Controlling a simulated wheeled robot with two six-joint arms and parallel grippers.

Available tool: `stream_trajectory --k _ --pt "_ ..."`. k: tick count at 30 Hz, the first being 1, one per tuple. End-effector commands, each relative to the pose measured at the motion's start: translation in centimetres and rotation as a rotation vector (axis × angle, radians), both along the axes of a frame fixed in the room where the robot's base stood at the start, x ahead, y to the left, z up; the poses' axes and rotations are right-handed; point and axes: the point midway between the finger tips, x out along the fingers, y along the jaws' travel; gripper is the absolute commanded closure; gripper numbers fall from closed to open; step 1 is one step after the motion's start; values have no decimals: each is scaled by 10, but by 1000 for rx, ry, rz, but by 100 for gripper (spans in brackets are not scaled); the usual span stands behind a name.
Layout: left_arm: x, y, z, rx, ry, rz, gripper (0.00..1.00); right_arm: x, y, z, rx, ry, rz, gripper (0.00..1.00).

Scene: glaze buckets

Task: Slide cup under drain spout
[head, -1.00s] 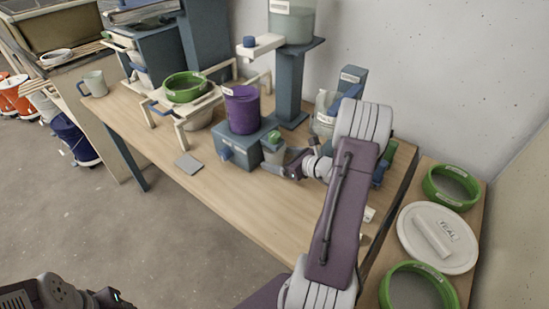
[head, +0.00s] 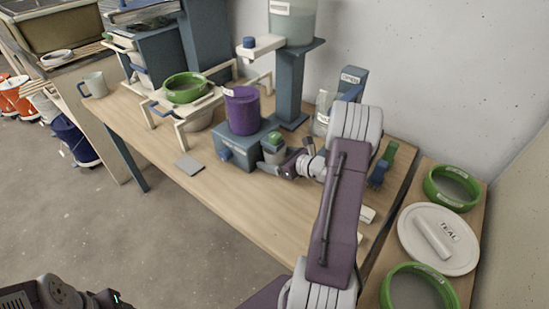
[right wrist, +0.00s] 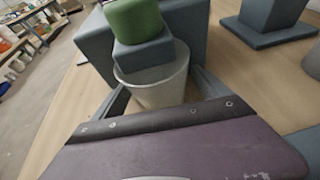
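The grey cup (head: 273,156) stands on the wooden table in front of a blue box (head: 236,150). In the right wrist view the cup (right wrist: 157,88) is upright between the two fingers of my right gripper (right wrist: 160,95). A blue-grey block (right wrist: 143,55) with a green top (right wrist: 134,18) overlaps the cup's mouth, seemingly the drain spout; its height above the rim is unclear. My right gripper (head: 271,167) is low at the cup; whether its fingers press on it is unclear. My left gripper (head: 112,299) is at the bottom left, partly out of frame, away from the table.
A purple bucket (head: 242,109) stands on the blue box. A white rack (head: 180,121) with a green ring (head: 185,87) is to its left. A blue post (head: 289,88) rises behind. A grey tile (head: 188,164) lies on clear tabletop at the front left.

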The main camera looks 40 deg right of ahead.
Motion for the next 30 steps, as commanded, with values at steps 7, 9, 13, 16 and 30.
stream_trajectory --k 7,9,13,16,30 --pt "0 0 0 0 0 0 41 -2 -1 1 0 0 -1 14" --pt "0 0 2 0 0 0 41 -8 -3 4 0 0 -3 14" --pt "0 0 5 0 0 0 41 -31 -8 15 0 -1 -6 14" --pt "0 0 7 0 0 0 41 -55 -13 20 1 0 -8 14" --pt "0 0 11 0 0 0 41 -153 -31 19 0 0 -4 14"
